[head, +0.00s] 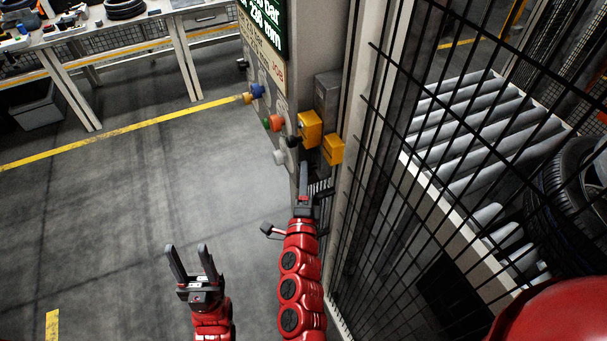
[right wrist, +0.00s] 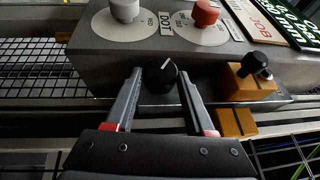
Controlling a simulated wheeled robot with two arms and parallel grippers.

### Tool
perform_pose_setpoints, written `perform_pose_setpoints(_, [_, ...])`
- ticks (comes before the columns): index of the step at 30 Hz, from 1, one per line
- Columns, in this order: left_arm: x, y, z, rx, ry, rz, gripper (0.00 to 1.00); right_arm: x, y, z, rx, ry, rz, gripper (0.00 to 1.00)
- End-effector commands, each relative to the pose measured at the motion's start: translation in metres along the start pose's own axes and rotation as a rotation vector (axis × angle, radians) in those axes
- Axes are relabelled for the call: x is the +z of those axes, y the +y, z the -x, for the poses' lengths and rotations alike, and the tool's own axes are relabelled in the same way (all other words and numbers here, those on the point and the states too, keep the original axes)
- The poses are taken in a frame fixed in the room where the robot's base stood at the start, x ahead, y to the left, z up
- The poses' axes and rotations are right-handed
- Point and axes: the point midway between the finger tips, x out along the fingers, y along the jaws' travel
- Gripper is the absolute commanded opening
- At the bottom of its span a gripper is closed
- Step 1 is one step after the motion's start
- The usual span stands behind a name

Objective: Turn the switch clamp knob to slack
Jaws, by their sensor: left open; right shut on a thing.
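A black round knob (right wrist: 160,77) with a white pointer line sits at the lower edge of the grey control panel in the right wrist view. The pointer tilts up and to the right. My right gripper (right wrist: 157,78) has one finger on each side of this knob and is shut on it. In the head view my right gripper (head: 304,180) is at the panel's lower end, and the gripped knob cannot be made out there. My left gripper (head: 187,247) is open and empty above the floor, well away from the panel.
Orange blocks (head: 310,128) stand beside the panel; one bears a black knob (right wrist: 257,62). A white knob (right wrist: 125,9) and a red knob (right wrist: 206,12) are above the gripped knob. A black mesh fence (head: 400,130) stands right of my right arm.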

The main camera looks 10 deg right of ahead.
Motion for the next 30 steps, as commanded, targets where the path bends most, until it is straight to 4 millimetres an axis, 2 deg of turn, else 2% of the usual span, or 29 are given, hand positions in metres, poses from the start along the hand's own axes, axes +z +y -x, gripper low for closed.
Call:
perform_pose_setpoints(1, [-0.002, -0.001, -0.014, 0.000, 0.000, 0.000, 0.50, 0.000, -0.006, 0.000, 0.038, -0.001, 0.012, 0.00])
perform_pose_setpoints(3, [-0.004, -0.001, -0.023, 0.000, 0.000, 0.000, 0.50, -0.001, -0.008, 0.000, 0.078, -0.001, 0.033, 0.00])
perform_pose_setpoints(12, [-0.008, -0.002, -0.047, 0.000, 0.000, 0.000, 0.50, 0.000, -0.008, -0.001, 0.195, -0.007, 0.094, 0.00])
perform_pose_setpoints(29, [-0.009, -0.003, -0.051, 0.000, 0.000, 0.000, 0.50, 0.001, -0.004, 0.000, 0.228, -0.012, 0.113, 0.00])
perform_pose_setpoints(30, [-0.009, -0.003, -0.051, 0.000, 0.000, 0.000, 0.50, 0.001, -0.004, 0.000, 0.228, -0.011, 0.113, 0.56])
